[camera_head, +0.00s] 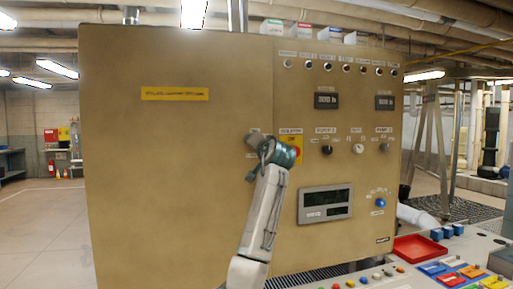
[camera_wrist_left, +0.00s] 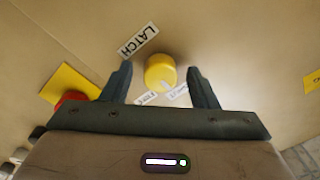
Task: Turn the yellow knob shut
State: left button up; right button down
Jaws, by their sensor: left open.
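The yellow knob (camera_wrist_left: 160,71) is a round knob on the tan panel. In the left wrist view it sits between the two fingers of my left gripper (camera_wrist_left: 160,66). The fingers are open, one on each side, with a visible gap to the knob. A white LATCH label (camera_wrist_left: 138,40) is beside it, and two small labels (camera_wrist_left: 145,98) lie near its lower edge. In the head view my left gripper (camera_head: 258,143) is up at the cabinet front (camera_head: 180,190) and the knob is hidden behind it. My right gripper is not in view.
A red button (camera_wrist_left: 75,98) on a yellow plate (camera_wrist_left: 70,83) is close to the left finger. In the head view, black knobs (camera_head: 326,150), a display (camera_head: 326,204) and a blue knob (camera_head: 380,202) are to the right. A red tray (camera_head: 418,247) stands on the console below.

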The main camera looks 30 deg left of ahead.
pick_arm(q)
jog(key=b+v, duration=0.4)
jog(key=v, duration=0.6)
jog(key=shift+s+d, duration=0.25)
